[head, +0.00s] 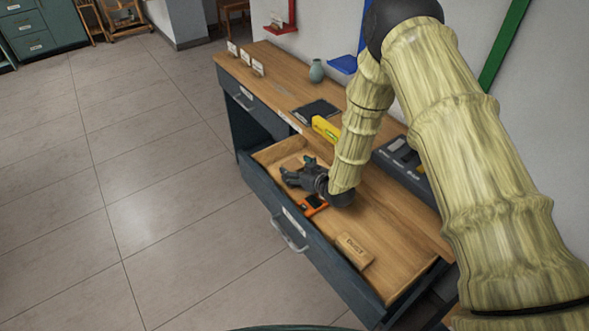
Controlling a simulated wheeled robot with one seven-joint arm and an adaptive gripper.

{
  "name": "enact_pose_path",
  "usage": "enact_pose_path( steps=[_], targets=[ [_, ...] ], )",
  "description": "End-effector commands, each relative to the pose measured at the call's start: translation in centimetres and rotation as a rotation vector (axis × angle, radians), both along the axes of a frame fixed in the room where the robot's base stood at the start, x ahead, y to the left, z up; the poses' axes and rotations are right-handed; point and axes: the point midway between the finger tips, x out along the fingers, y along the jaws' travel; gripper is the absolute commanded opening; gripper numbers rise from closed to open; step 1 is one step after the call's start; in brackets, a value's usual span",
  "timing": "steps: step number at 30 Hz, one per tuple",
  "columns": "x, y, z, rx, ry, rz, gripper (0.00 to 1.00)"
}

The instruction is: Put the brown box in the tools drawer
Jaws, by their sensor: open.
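A drawer (398,297) in the dark desk is pulled out, with a pale label and a metal handle on its front. A small brown box (353,248) with dark lettering lies inside, towards the near end of the drawer. Another light brown, flat-looking shape (288,161) shows at the drawer's far end, partly hidden behind my gripper; I cannot tell what it is. My gripper (290,176) is open over the far part of the drawer, apart from the lettered box. The view does not show whether it touches anything.
An orange and black tool (313,204) lies in the drawer beside my gripper. A yellow level (326,129), a black tray (316,110), a grey organiser (399,156) and a vase (317,71) stand on the desktop. The floor on the left is clear.

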Motion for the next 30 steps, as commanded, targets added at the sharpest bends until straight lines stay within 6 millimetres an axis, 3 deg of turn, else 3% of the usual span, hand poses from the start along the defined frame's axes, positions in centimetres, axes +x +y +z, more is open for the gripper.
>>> enact_pose_path(
  steps=[15,30],
  targets=[
    [-6.6,-4.6,3.2,0.0,0.0,-0.001,0.77],
    [-7.9,-5.5,3.9,0.0,-0.001,-0.001,0.77]
  ],
)
